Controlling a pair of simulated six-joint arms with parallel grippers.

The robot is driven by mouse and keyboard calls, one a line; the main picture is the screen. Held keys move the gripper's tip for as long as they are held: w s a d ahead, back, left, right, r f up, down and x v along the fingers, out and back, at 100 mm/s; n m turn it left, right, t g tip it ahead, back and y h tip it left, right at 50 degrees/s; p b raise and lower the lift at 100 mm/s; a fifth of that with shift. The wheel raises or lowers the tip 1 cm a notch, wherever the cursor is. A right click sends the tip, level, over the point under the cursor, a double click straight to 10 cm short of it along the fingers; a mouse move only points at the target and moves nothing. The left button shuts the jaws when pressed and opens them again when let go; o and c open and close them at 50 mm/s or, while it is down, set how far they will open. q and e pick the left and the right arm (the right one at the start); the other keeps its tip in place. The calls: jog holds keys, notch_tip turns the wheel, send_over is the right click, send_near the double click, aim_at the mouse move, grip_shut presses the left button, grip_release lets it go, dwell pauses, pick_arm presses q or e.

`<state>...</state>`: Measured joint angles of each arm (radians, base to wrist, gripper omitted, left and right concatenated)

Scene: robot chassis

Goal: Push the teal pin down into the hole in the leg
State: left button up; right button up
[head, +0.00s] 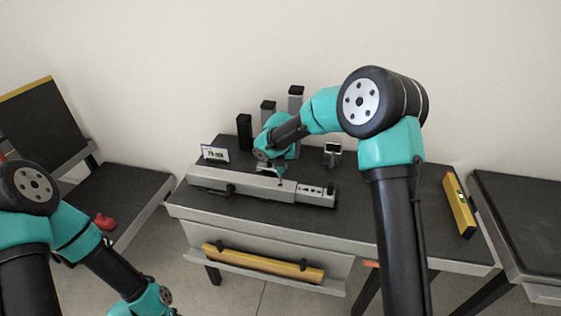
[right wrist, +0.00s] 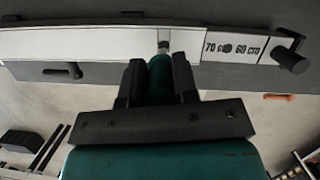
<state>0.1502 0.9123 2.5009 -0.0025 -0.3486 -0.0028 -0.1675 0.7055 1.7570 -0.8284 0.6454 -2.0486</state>
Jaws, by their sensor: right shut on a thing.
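The leg (head: 215,180) is a long pale grey bar lying along the front of the dark worktop. It also crosses the right wrist view (right wrist: 80,42), with a "70" and "60 cm" scale and a dark knob near its right end. My right gripper (head: 281,180) is over the leg in the head view. In the right wrist view its fingers (right wrist: 159,78) are shut on the teal pin (right wrist: 160,72). The pin's grey tip (right wrist: 163,46) is at the leg. I cannot tell whether it is in a hole. My left gripper is out of view.
A small sign (head: 215,153) and several dark posts (head: 296,105) stand behind the leg. A small device (head: 332,153) is behind it too. A yellow level (head: 459,205) lies at the right edge. A yellow bar (head: 262,264) is on the front ledge.

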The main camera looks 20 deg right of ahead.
aim_at(280, 176)
jog(key=shift+f, duration=3.1)
jog(key=o, duration=1)
jog(key=v, duration=1.7)
jog(key=shift+r, duration=0.2)
